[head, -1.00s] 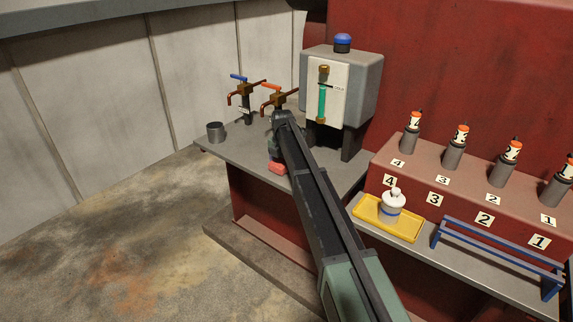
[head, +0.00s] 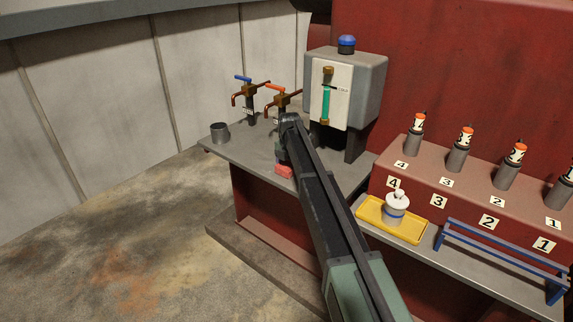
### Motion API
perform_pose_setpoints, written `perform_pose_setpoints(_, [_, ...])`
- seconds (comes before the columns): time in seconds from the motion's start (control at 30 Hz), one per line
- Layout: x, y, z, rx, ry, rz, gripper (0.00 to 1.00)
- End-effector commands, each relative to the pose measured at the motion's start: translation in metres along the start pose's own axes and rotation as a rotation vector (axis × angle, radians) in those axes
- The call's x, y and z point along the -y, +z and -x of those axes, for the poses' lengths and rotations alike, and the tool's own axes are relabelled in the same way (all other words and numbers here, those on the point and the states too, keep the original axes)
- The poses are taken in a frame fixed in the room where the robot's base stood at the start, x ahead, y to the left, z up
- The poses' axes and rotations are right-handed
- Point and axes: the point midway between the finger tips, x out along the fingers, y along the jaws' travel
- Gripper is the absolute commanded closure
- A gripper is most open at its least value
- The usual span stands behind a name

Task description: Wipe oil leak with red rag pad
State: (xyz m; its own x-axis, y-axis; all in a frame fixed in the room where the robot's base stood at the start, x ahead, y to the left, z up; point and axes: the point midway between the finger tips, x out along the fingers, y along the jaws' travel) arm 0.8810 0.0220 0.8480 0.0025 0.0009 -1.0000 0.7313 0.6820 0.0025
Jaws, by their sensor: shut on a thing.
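A red rag pad (head: 285,172) shows at the near edge of the grey shelf (head: 232,151), below the sight-glass tank. My gripper (head: 281,157) is at the pad and shut on it, mostly hidden behind my own arm. I cannot tell whether the pad touches the shelf top. No oil leak can be made out; my arm covers part of the shelf near the pad.
A grey cup (head: 220,132) stands left on the shelf. Blue-handled (head: 245,93) and orange-handled (head: 278,98) valves stand behind. The grey tank (head: 362,88) is at right. A yellow tray (head: 413,231) holds a white oil can (head: 395,209); a blue rail (head: 500,257) stands beside it.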

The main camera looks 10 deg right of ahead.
Motion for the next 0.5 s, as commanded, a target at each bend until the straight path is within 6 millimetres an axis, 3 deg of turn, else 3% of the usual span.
perform_pose_setpoints(0.3, [0.033, -0.001, 0.001, 0.0, -0.003, -0.002, 0.45])
perform_pose_setpoints(0.5, [0.035, 0.0, 0.001, 0.0, -0.003, -0.002, 0.45])
